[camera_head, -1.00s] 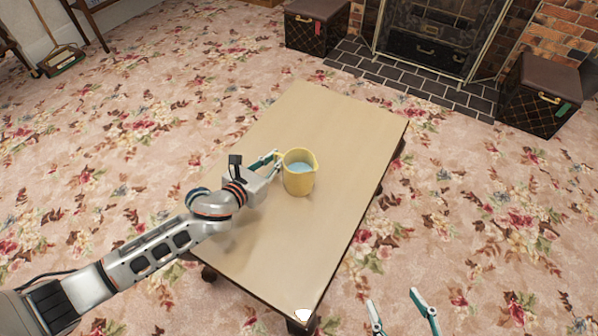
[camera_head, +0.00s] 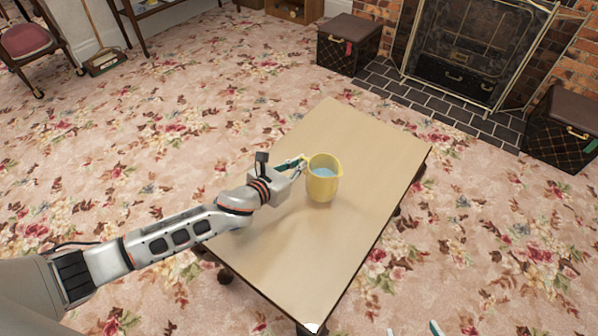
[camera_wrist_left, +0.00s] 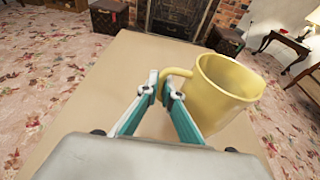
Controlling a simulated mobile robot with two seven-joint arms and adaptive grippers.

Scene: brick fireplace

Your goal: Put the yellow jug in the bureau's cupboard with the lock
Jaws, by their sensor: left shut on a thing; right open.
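The yellow jug (camera_head: 323,184) is upright at the table's middle, with something pale blue showing inside its mouth. In the left wrist view the jug (camera_wrist_left: 222,92) is at the right, with its handle toward the fingers. My left gripper (camera_head: 303,162) is shut on the jug's handle; its fingertips (camera_wrist_left: 160,88) meet around it in the wrist view. I cannot tell whether the jug's base touches the tabletop. Only the fingertips of my right gripper (camera_head: 413,329) show at the bottom edge, open and away from the jug. No cupboard with a lock can be made out.
The low wooden table (camera_head: 290,250) is otherwise bare. Dark boxes (camera_head: 349,45) and (camera_head: 565,130) flank the fireplace (camera_head: 465,60). A chair (camera_head: 28,45) stands at the upper left. Flowered carpet (camera_head: 130,165) leaves open floor around the table.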

